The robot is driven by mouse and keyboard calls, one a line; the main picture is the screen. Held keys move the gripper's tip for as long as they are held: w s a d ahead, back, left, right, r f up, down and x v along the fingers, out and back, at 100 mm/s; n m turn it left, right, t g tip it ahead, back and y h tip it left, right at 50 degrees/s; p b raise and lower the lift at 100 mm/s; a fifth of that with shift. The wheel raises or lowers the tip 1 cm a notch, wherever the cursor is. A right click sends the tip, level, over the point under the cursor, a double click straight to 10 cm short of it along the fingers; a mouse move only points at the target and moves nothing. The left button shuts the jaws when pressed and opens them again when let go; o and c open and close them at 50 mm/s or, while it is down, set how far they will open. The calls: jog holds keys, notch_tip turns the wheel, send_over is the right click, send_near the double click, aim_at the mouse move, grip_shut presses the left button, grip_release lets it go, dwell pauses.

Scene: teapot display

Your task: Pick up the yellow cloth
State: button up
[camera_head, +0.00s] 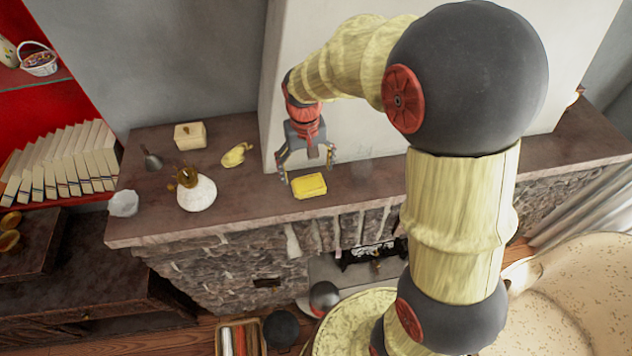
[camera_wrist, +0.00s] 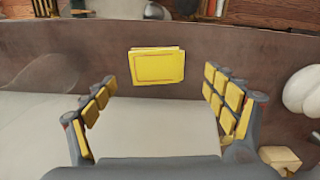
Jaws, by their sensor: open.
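The yellow cloth (camera_head: 309,186) looks like a flat, folded rectangle and lies near the front edge of the stone mantel (camera_head: 350,190). In the wrist view, the cloth (camera_wrist: 157,65) lies on the brown shelf top, centred just beyond my fingertips. My gripper (camera_head: 308,168) is open and empty, hanging behind and slightly above the cloth in the head view. In the wrist view, its yellow-padded fingers (camera_wrist: 159,82) stand wide apart, one to each side of the cloth's line. No contact with the cloth shows.
Left on the mantel are a white teapot (camera_head: 196,194), a small yellow object (camera_head: 237,154), a cream box (camera_head: 190,135), a dark bell-like object (camera_head: 151,160) and a clear glass piece (camera_head: 123,203). The white wall (camera_head: 275,95) rises close behind my gripper. Bare mantel lies right of the cloth.

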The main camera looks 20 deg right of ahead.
aim_at(310, 185)
jog(key=f, duration=0.4)
jog(key=d+f+p, duration=0.1)
jog(key=f, duration=0.1)
jog(key=shift+f, duration=0.3)
jog(key=shift+a, duration=0.1)
jog(key=shift+c, duration=1)
jog(key=c, duration=1)
